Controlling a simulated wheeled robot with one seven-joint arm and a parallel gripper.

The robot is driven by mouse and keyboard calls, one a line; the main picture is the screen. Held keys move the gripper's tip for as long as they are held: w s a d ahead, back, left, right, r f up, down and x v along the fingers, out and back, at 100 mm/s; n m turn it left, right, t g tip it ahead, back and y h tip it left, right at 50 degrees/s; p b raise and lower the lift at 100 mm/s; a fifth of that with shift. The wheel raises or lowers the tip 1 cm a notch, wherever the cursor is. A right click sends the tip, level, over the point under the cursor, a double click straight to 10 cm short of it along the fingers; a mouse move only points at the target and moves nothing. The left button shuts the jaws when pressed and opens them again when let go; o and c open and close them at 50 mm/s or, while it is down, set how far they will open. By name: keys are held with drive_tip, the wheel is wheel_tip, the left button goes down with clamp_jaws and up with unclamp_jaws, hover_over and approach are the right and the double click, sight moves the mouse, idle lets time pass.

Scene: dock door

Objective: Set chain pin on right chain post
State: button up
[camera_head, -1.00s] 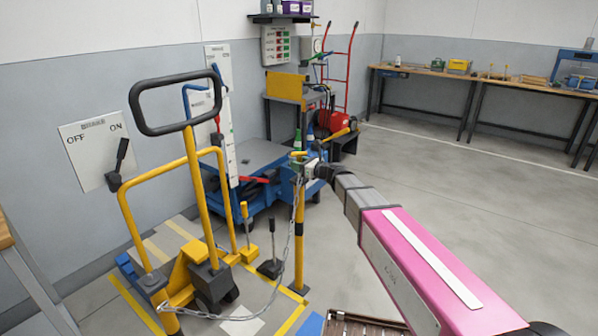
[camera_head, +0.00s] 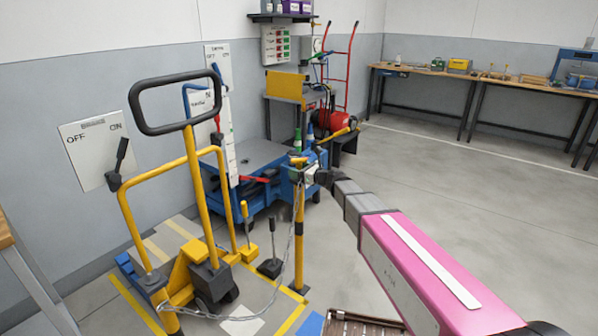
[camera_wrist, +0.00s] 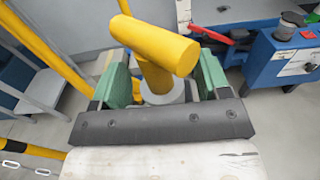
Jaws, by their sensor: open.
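The yellow chain pin (camera_wrist: 153,46) stands between my fingers in the wrist view, its thick crossbar nearest the camera and its stem running down to a grey collar. In the head view it is a small yellow bar (camera_head: 298,160) at the top of the right chain post (camera_head: 299,235), a yellow upright. My gripper (camera_wrist: 163,75) is open, with green pads on both sides of the stem and gaps between. It also shows at the post top in the head view (camera_head: 299,173). The chain (camera_head: 283,285) hangs from there toward the lower left post. How deep the pin sits is hidden.
A yellow pallet truck (camera_head: 195,262) with a black handle loop stands left of the post. A blue cart (camera_head: 255,165) stands behind it. A wall panel with OFF/ON lever (camera_head: 95,150) is at left. Workbenches (camera_head: 480,82) line the back right. Floor at right is clear.

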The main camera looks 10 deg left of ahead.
drive_tip(key=f+v, duration=0.1)
drive_tip(key=v, duration=1.1)
drive_tip(key=s+d+f+n+g+h, duration=0.2)
drive_tip(key=s+d+f+n+h, duration=0.2)
drive_tip(key=s+d+f+n, duration=0.25)
drive_tip(key=s+d+f+n+g+h, duration=0.2)
drive_tip(key=s+d+f+n+h, duration=0.25)
drive_tip(key=d+n, duration=0.35)
drive_tip(key=s+d+f+n+g+h, duration=0.1)
drive_tip(key=s+d+f+n+h, duration=0.1)
drive_tip(key=d, duration=0.7)
drive_tip(key=s+d+f+n+g+h, duration=0.1)
drive_tip(key=s+d+f+n+h, duration=0.2)
drive_tip(key=d, duration=0.7)
drive_tip(key=s+n+h, duration=0.2)
drive_tip(key=s+n, duration=0.1)
drive_tip(key=s, duration=0.1)
drive_tip(key=shift+f+g, duration=0.15)
drive_tip(key=shift+g, duration=0.25)
